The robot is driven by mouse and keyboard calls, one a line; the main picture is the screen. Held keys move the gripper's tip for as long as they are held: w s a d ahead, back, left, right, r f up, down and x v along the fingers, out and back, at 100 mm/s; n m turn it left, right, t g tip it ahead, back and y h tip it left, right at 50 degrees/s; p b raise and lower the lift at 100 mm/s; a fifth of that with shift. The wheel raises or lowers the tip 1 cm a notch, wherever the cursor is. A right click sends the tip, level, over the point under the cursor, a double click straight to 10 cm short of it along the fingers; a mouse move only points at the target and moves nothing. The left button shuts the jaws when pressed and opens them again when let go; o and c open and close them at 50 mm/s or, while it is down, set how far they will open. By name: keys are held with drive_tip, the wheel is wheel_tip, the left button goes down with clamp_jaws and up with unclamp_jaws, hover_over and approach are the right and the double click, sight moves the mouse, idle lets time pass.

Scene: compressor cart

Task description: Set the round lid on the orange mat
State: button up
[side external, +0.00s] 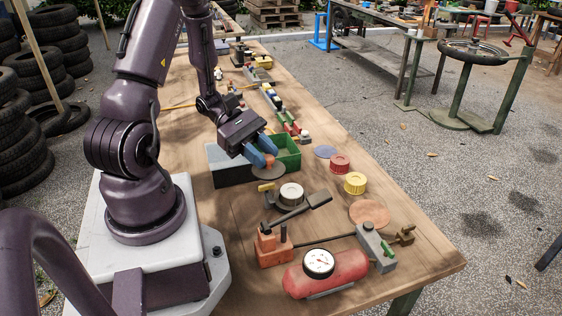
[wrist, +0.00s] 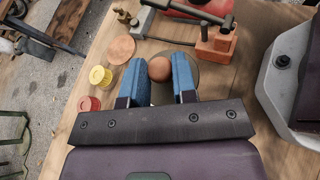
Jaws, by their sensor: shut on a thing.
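My gripper (side external: 265,158) has blue fingers and is shut on the round knob of the lid. The round lid (side external: 268,173) is a grey-brown disc hanging under the fingertips, in front of the green bin. In the wrist view, its orange-brown ball knob (wrist: 159,69) sits between the fingers, and part of its grey disc (wrist: 184,57) shows behind them. The orange mat (side external: 369,214) is a flat, bare disc on the table, to the right and nearer the camera than the lid. It also shows in the wrist view (wrist: 120,49), left of the fingers.
A red cap (side external: 340,163), a yellow cap (side external: 355,184) and a blue disc (side external: 325,152) lie behind the mat. A white-topped part (side external: 291,192) and a dark lever (side external: 300,212) lie between lid and mat. The red tank (side external: 326,274) with a gauge stands in front.

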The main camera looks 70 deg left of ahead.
drive_tip(key=s+d+r, duration=0.3)
drive_tip(key=s, duration=0.3)
drive_tip(key=n+t+y, duration=0.4)
drive_tip(key=n, duration=0.1)
hover_over(364, 213)
wheel_tip(364, 213, down, 12)
drive_tip(key=shift+f, duration=2.4)
drive_tip(key=shift+f, duration=0.15)
drive_tip(key=o, duration=0.9)
